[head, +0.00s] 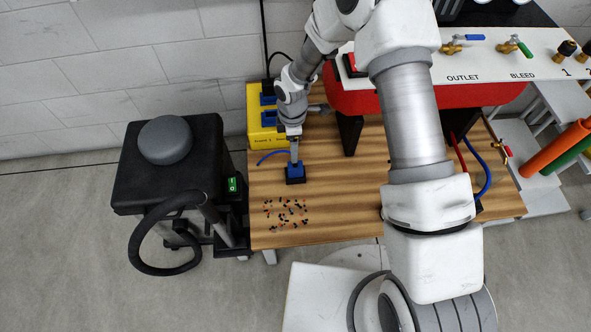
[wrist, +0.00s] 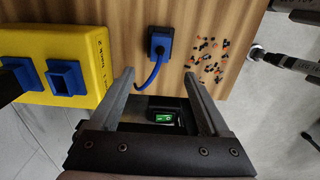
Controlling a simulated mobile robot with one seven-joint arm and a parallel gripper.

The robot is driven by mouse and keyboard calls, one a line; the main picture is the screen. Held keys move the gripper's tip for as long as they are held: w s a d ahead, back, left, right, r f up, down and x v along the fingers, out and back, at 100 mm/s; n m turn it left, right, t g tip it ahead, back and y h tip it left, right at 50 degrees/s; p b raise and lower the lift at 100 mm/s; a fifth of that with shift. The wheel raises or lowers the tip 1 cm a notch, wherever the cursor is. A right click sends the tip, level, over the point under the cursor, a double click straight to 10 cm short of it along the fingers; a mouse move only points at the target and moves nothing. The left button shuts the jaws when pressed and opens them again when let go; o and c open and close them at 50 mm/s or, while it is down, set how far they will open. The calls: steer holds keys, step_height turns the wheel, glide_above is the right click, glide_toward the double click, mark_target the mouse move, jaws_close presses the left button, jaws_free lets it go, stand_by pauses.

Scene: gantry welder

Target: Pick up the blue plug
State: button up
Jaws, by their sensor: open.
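The blue plug (head: 295,171) stands on the wooden table, with a dark base and a blue cable running off to the left. In the wrist view the blue plug (wrist: 161,41) lies beyond my fingertips, roughly in line with the gap between them, and its cable curves toward the gripper. My gripper (wrist: 158,77) is open with nothing between its fingers. In the head view my gripper (head: 294,150) appears right at the plug's upper side, partly overlapping it; the exact distance cannot be told.
A yellow box (head: 256,136) with blue sockets stands at the table's back left; it also shows in the wrist view (wrist: 97,45). Small scattered bits (head: 285,214) lie in front of the plug. A black cabinet (head: 131,178) with a hose stands left of the table.

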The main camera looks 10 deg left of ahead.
mark_target(295, 165)
step_height(295, 165, down, 7)
steer(key=shift+f+b, duration=0.1)
steer(key=shift+b, duration=0.8)
steer(key=shift+w+d+f+b, duration=0.15)
steer(key=shift+f+b, duration=0.4)
steer(key=shift+f, duration=0.8)
steer(key=shift+s+d+f+b, duration=0.15)
steer(key=shift+f+b, duration=0.4)
steer(key=shift+f, duration=0.8)
steer(key=shift+w+r, duration=0.1)
steer(key=shift+c, duration=0.2)
jaws_close()
